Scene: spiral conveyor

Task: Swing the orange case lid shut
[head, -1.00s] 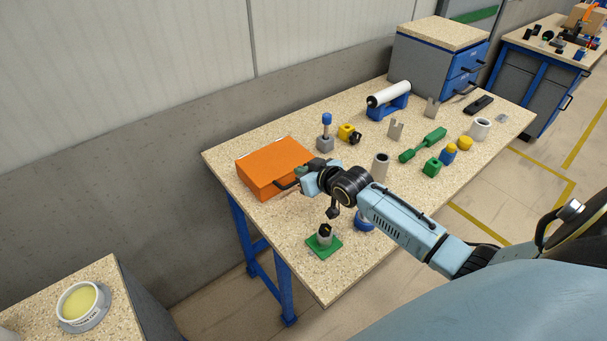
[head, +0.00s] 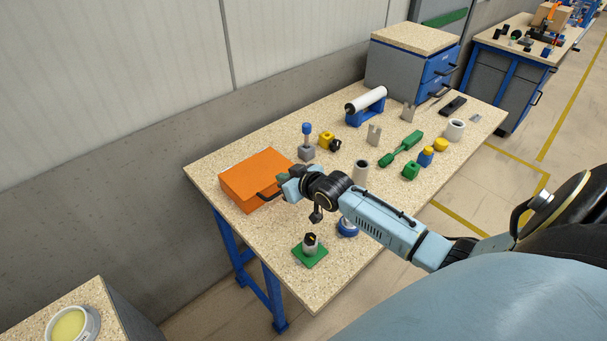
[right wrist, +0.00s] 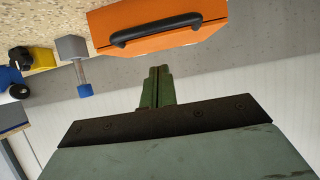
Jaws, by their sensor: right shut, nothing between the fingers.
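The orange case (head: 252,176) lies at the far left of the workbench. Its lid lies flat over the base and looks shut; I cannot tell whether a thin gap is left. Its black handle (head: 268,194) is on the side facing my right gripper (head: 283,181). In the right wrist view the case (right wrist: 200,32) and its handle (right wrist: 155,30) show at the top, just beyond the fingers (right wrist: 157,82). My right gripper is shut and empty, close to the handle side; contact is not visible. My left gripper is out of view.
A grey block with a blue-topped post (head: 306,148) and a yellow part (head: 326,140) stand right of the case. A grey cylinder (head: 361,172) is behind my right arm. A green plate (head: 311,255) with a part on it lies near the front edge.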

